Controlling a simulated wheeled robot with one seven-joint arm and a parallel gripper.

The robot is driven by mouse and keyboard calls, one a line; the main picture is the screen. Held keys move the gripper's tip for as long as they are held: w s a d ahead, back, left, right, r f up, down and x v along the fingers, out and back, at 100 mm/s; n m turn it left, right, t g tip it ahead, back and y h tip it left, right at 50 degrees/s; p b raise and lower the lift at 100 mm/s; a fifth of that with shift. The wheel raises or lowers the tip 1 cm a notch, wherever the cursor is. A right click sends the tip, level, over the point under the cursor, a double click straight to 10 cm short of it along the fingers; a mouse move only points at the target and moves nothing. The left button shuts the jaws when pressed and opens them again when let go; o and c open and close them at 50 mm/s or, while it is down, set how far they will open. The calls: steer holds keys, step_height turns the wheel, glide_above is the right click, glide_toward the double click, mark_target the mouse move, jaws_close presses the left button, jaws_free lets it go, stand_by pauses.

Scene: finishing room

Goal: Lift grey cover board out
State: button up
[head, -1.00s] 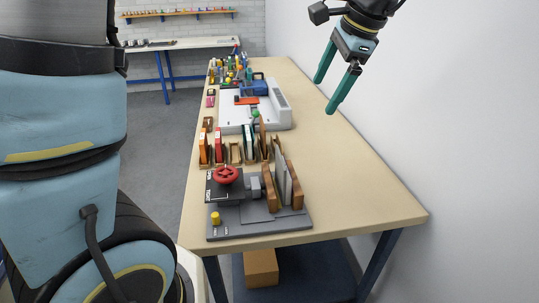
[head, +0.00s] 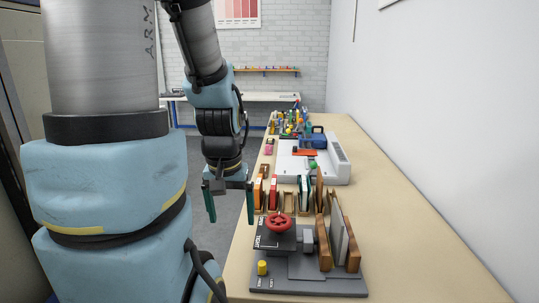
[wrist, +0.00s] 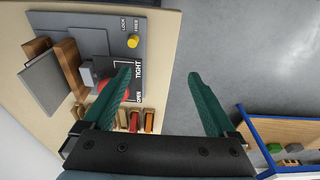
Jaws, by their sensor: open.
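The grey cover board (head: 337,241) stands on edge between two brown wooden boards (head: 323,242) (head: 353,246) in a press fixture on the bench. It also shows in the wrist view (wrist: 43,84), at the left. The fixture has a grey base (head: 312,286), a red handwheel (head: 279,227) and a yellow knob (head: 262,267). My gripper (head: 230,204) has its green fingers spread, pointing down, empty. It hangs by the bench's left edge, left of the fixture and apart from the board. In the wrist view my left finger partly covers the red wheel.
Several books in wooden holders (head: 273,192) stand behind the fixture. A white machine (head: 332,168) with a blue part lies farther back, with small bottles beyond. A wall runs along the right. The bench's right strip (head: 405,225) is clear.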

steer(key=shift+a+f, duration=0.1)
steer(key=shift+c, duration=0.7)
steer(key=shift+m+t, duration=0.3)
steer(key=shift+t, duration=0.1)
steer(key=w+d+b, duration=0.1)
steer(key=d, duration=0.2)
steer(key=w+d+b, duration=0.1)
steer(key=w+d, duration=0.1)
steer(key=d, duration=0.2)
steer(key=w+d+b, duration=0.1)
steer(key=d+b, duration=0.1)
steer(key=d, duration=0.2)
steer(key=shift+w+f, duration=0.1)
steer(key=shift+w, duration=0.15)
steer(key=c, duration=0.6)
steer(key=shift+o, duration=0.2)
steer(key=t+b, duration=0.2)
steer(key=b, duration=0.1)
glide_toward(339, 212)
steer(key=shift+w+f, duration=0.25)
steer(key=x, duration=0.5)
steer(key=shift+d, duration=0.25)
steer(key=x, duration=0.2)
steer(key=p+x, duration=0.1)
steer(key=x, duration=0.1)
steer(key=shift+a+f, duration=0.25)
steer(key=shift+w+f, duration=0.25)
steer(key=shift+f, duration=0.15)
steer(key=shift+c, duration=0.3)
